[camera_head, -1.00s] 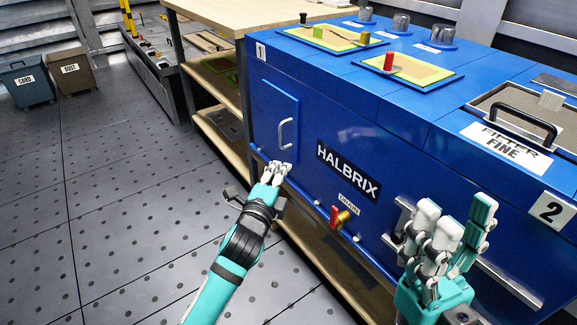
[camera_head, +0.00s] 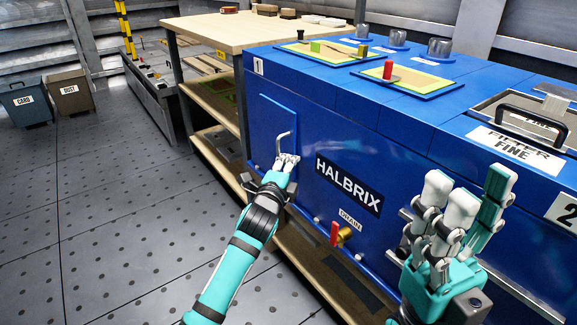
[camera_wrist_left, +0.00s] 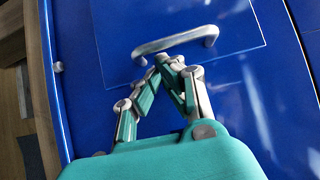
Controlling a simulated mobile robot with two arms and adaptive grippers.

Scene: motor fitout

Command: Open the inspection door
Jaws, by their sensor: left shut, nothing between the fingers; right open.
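The inspection door (camera_head: 265,128) is a blue panel on the front of the blue machine, and it looks closed. It carries a silver bar handle (camera_head: 281,143), which also shows in the left wrist view (camera_wrist_left: 178,42). My left gripper (camera_head: 287,160) is shut and empty. Its fingertips are at the handle's lower part in the head view. In the left wrist view they are just below the bar; I cannot tell whether they touch it. My right gripper (camera_head: 468,195) is open and empty in front of the machine's right part.
A red drain valve (camera_head: 335,234) sticks out low on the machine front. A filter lid with a black handle (camera_head: 531,122) and trays with small parts (camera_head: 404,76) are on top. A wooden workbench (camera_head: 232,30) stands behind left.

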